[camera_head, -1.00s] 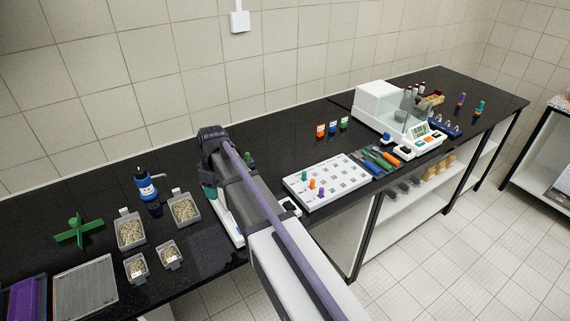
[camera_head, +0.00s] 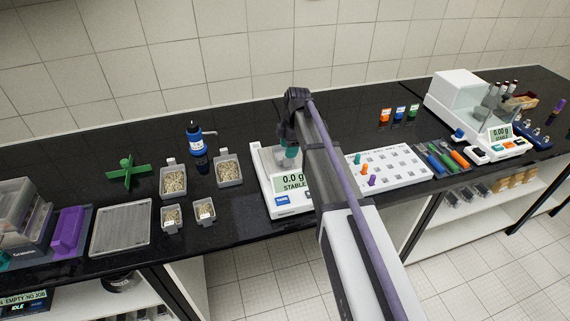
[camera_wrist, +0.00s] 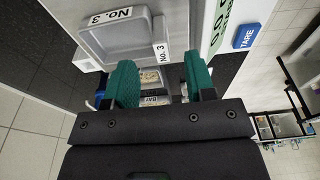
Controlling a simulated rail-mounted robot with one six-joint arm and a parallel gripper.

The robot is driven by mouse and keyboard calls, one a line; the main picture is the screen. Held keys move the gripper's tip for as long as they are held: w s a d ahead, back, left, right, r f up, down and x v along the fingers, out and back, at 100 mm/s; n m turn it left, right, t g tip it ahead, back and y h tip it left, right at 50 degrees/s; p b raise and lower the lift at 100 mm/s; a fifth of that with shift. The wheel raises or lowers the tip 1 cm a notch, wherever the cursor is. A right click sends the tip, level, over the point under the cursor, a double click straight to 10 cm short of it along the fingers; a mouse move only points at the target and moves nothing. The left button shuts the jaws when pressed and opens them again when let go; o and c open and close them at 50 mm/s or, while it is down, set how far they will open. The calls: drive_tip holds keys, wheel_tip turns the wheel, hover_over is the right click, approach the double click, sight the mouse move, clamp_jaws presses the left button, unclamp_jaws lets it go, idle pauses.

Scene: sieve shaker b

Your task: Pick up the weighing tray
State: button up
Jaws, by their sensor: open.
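The weighing tray (camera_wrist: 122,42) is a grey square tray with rounded corners and "No. 3" labels, seen large in the wrist view. In the head view a small grey part of it (camera_head: 267,158) shows on the white balance (camera_head: 264,193); my arm hides the rest. The balance display reads 0.0 g, STABLE. My gripper (camera_wrist: 161,80) has two green fingers, open and apart, beside the labelled edge of the tray. A small labelled part shows between the fingers; I cannot tell whether they touch the tray. In the head view a teal finger (camera_head: 291,150) shows over the balance.
Several grey sample trays (camera_head: 173,186) with grainy material stand left of the balance, near a blue-capped bottle (camera_head: 196,140) and a green cross (camera_head: 127,172). A white rack (camera_head: 402,180) stands right of my arm. The black bench between balance and sample trays is clear.

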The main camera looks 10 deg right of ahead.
drive_tip(key=f+b, duration=0.5)
drive_tip(key=shift+a+f, duration=0.2)
drive_tip(key=shift+r, duration=0.25)
drive_tip(key=shift+c, duration=0.3)
clamp_jaws()
